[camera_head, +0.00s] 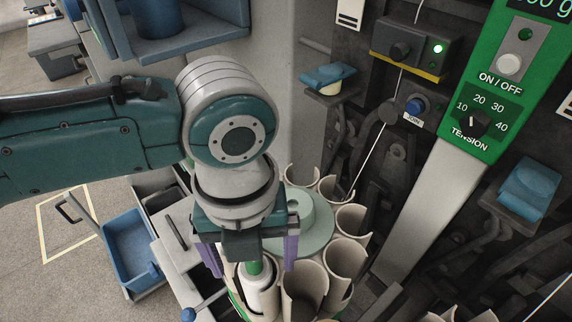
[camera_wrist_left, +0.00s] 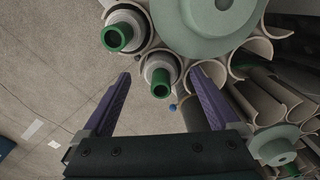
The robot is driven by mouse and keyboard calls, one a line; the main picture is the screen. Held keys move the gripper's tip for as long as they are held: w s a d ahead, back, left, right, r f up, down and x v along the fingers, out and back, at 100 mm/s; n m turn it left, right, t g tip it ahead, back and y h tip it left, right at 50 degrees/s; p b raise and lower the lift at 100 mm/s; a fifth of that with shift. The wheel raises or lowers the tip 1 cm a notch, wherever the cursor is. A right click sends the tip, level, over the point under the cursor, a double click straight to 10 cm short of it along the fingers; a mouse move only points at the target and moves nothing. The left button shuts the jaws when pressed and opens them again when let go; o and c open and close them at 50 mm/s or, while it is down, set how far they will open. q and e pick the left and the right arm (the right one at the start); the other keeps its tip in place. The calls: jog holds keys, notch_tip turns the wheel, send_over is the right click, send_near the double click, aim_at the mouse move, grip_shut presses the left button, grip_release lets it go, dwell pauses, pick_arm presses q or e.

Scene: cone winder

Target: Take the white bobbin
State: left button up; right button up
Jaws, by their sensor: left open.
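A white bobbin (camera_head: 262,292) with a green tube end stands in a pocket of the round magazine, below my left gripper (camera_head: 252,270). The gripper is open, with its purple fingers on either side of the bobbin's top. In the left wrist view, this bobbin's green end (camera_wrist_left: 160,84) lies between the two fingertips (camera_wrist_left: 160,72). I cannot tell whether either finger touches it. A second pale bobbin with a green end (camera_wrist_left: 118,37) sits in the neighbouring pocket, outside the fingers at upper left. My right gripper is not in view.
Empty cream pockets (camera_head: 307,285) ring the magazine's pale green hub (camera_head: 318,215), close to the right finger. The green tension panel (camera_head: 480,100) and winder frame stand to the right. A blue bin (camera_head: 130,250) is at the left, with open floor beside it.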

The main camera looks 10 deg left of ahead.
pick_arm(q)
jog(key=c, duration=1.2)
jog(key=shift+c, duration=0.4)
jog(key=shift+r, duration=0.15)
